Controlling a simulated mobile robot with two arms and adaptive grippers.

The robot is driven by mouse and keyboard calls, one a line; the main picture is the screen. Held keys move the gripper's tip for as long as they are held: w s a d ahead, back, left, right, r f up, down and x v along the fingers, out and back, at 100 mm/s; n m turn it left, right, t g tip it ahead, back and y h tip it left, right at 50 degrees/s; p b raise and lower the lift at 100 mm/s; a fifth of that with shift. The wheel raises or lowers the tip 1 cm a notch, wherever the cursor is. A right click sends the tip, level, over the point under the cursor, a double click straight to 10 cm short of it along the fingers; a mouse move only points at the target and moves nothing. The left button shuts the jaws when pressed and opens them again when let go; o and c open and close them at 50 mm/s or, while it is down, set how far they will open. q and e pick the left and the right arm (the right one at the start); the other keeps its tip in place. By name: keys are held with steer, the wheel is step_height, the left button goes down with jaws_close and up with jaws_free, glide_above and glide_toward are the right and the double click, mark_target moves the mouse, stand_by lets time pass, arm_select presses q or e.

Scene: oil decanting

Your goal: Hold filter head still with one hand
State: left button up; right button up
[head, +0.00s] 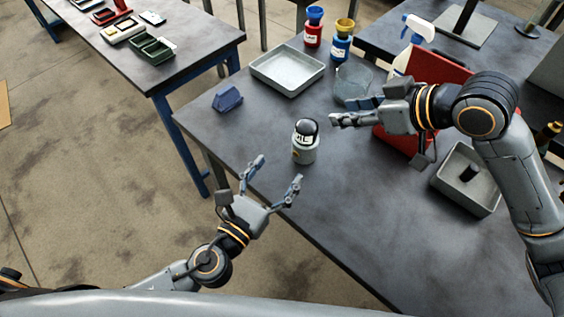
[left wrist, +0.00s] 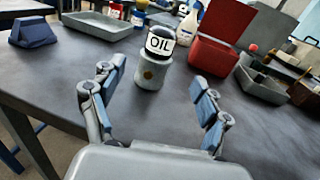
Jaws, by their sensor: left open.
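A grey cylindrical filter head (head: 304,153) stands upright on the dark table. A black canister with a white OIL label (head: 306,132) sits on top of it. Both show in the left wrist view, the filter head (left wrist: 151,73) and the canister (left wrist: 159,42), beyond and between the fingertips. My left gripper (head: 278,170) is open and empty at the table's near edge, in front of the filter head and apart from it. My right gripper (head: 342,112) is to the right of the canister, its two fingers apart with nothing visible between them.
A grey tray (head: 287,69) and a blue block (head: 227,98) lie behind. Red and blue containers with funnels, a clear bowl (head: 353,82), a spray bottle (head: 412,45) and a red box (head: 436,70) stand further right. A grey bin (head: 455,190) is at right. The near table is clear.

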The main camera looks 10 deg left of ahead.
mark_target(301, 140)
arm_select(q)
steer(key=x, duration=1.3)
steer(key=shift+w+d, duration=0.15)
steer(key=shift+w, duration=0.2)
steer(key=shift+c, duration=0.5)
jaws_close()
steer(key=shift+o, duration=0.2)
jaws_free()
